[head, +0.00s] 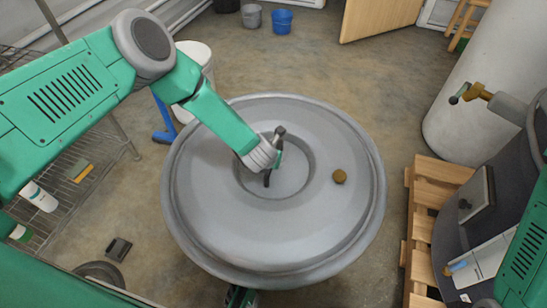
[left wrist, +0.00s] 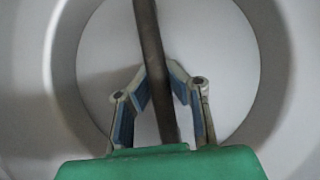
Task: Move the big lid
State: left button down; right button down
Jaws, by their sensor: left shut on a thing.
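The big lid (head: 215,200) is a wide, round grey cover with a raised rim, seen from above in the middle of the head view. A dark bar handle (head: 279,132) spans the round recess at its centre. A small brown knob (head: 339,176) sits on the lid right of the handle. My left gripper (head: 273,165) reaches in from the upper left and is shut on the handle. In the left wrist view the dark bar (left wrist: 154,70) runs between the two fingers (left wrist: 160,95), with the pale recess behind it. What lies under the lid is hidden. My right gripper is not seen.
A wooden pallet (head: 421,230) and a dark container (head: 450,215) stand at the right. A large pale cylinder (head: 475,100) is at the upper right. A wire shelf (head: 85,165) with bottles is at the left. Open floor (head: 330,75) lies beyond the lid, with buckets (head: 282,21) farther back.

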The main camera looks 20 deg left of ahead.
pick_arm(q)
jog(key=shift+w+f+b, duration=0.15)
jog(key=shift+f+b, duration=0.2)
jog(key=shift+f, duration=0.9)
jog(key=shift+f, duration=0.2)
jog(key=c, duration=1.6)
grip_release()
jog(key=shift+s, duration=0.2)
jog(key=shift+c, duration=0.2)
jog(key=shift+f, duration=0.1)
